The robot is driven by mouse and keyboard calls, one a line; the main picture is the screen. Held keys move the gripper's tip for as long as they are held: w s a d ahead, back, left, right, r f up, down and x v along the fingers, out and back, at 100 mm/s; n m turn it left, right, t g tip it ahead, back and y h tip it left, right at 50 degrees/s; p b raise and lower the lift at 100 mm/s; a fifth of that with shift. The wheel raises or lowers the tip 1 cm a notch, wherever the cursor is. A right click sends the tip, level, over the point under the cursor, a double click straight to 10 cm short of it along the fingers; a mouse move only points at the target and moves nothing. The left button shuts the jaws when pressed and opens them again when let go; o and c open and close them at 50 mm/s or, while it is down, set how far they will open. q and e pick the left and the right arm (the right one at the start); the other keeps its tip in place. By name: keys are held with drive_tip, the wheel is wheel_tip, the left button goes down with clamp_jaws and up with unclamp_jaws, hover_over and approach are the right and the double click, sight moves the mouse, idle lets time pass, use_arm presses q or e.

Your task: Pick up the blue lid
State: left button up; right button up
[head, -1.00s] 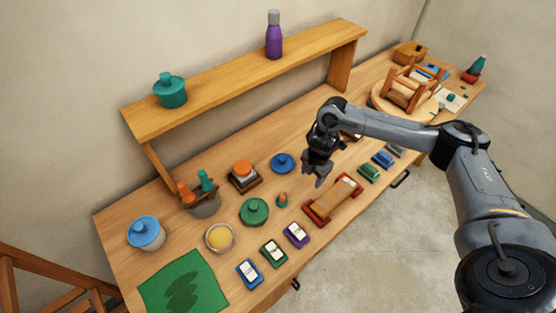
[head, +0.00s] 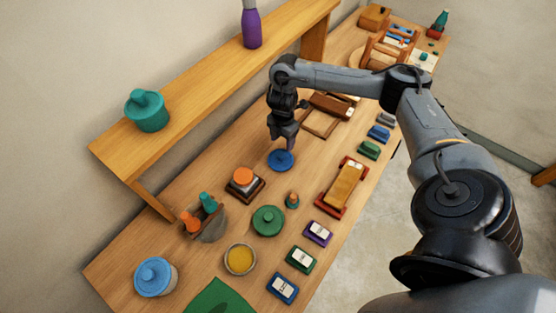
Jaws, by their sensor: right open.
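A round dark blue lid (head: 281,160) with a raised knob lies flat on the wooden table, near the shelf. My right gripper (head: 283,144) is open and points down right at this lid's far side, its fingertips close to the knob. I cannot tell whether the fingers touch the lid. A lighter blue lid (head: 152,272) sits on a pale jar (head: 168,286) at the table's near left end. My left gripper is not in view.
An orange-topped block (head: 244,178) and a green lid (head: 268,220) lie nearer than the blue lid. A red-framed wooden piece (head: 343,187) lies to its right. The raised shelf (head: 203,80) runs along the wall side.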

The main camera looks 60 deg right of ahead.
sight(281, 154)
drive_tip(key=shift+w+a+f, duration=0.1)
drive_tip(key=shift+a+f, duration=0.05)
drive_tip(key=shift+f, duration=1.75)
drive_tip(key=shift+a+f, duration=0.1)
drive_tip(key=shift+f, duration=1.75)
drive_tip(key=shift+c, duration=0.3)
clamp_jaws()
